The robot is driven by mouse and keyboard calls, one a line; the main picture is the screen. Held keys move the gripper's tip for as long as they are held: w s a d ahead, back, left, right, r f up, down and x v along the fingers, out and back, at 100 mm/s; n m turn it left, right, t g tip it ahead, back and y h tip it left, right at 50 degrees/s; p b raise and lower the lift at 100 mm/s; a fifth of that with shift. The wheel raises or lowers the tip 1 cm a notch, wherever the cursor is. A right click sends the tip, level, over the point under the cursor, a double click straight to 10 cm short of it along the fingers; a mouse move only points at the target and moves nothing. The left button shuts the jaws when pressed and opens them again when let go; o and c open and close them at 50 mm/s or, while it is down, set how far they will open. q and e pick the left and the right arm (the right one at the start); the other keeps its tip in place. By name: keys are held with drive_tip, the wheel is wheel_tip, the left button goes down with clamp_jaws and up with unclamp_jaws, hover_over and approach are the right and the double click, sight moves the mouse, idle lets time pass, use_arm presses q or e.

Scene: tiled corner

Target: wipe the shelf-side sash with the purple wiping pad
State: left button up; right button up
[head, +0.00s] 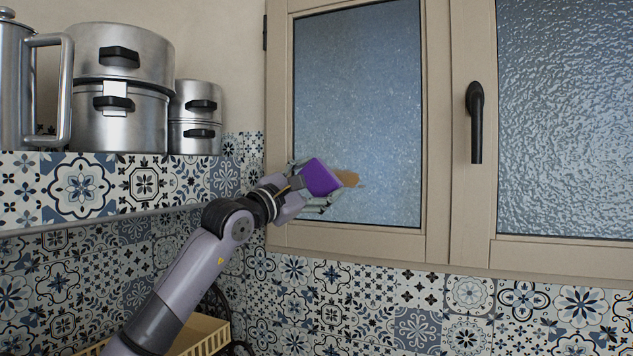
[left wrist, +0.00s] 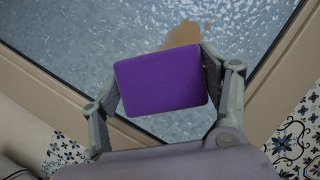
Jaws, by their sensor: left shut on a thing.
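The shelf-side sash (head: 360,90) is the left window sash, with a beige frame and frosted glass, beside the tiled shelf. A brown smear (head: 348,178) marks the lower part of its glass; it also shows in the left wrist view (left wrist: 184,34). My left gripper (head: 316,182) is shut on the purple wiping pad (head: 321,177) in front of the lower left of this glass. In the left wrist view the pad (left wrist: 160,77) sits between both fingers and partly covers the smear. I cannot tell whether the pad touches the glass. My right gripper is not in view.
The tiled shelf (head: 130,185) at the left holds steel pots (head: 122,55) and a steel jug (head: 15,85), near my left arm. A black handle (head: 476,122) sticks out between the sashes. A yellowish crate (head: 205,335) stands below the shelf.

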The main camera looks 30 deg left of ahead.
sight(334, 183)
use_arm(q)
drive_tip(key=shift+w+p, duration=0.65)
drive_tip(key=shift+w, duration=0.15)
drive_tip(key=shift+d+b, duration=0.8)
drive_tip(key=shift+d, duration=0.45)
drive_tip(key=shift+d+b, duration=0.3)
drive_tip(key=shift+d, duration=0.55)
drive_tip(key=shift+w+d+b, duration=0.2)
drive_tip(key=shift+d+b, duration=0.15)
drive_tip(key=shift+d, duration=0.65)
drive_tip(key=shift+w+d+b, duration=0.15)
drive_tip(key=shift+d+b, duration=0.2)
drive_tip(key=shift+d, duration=0.6)
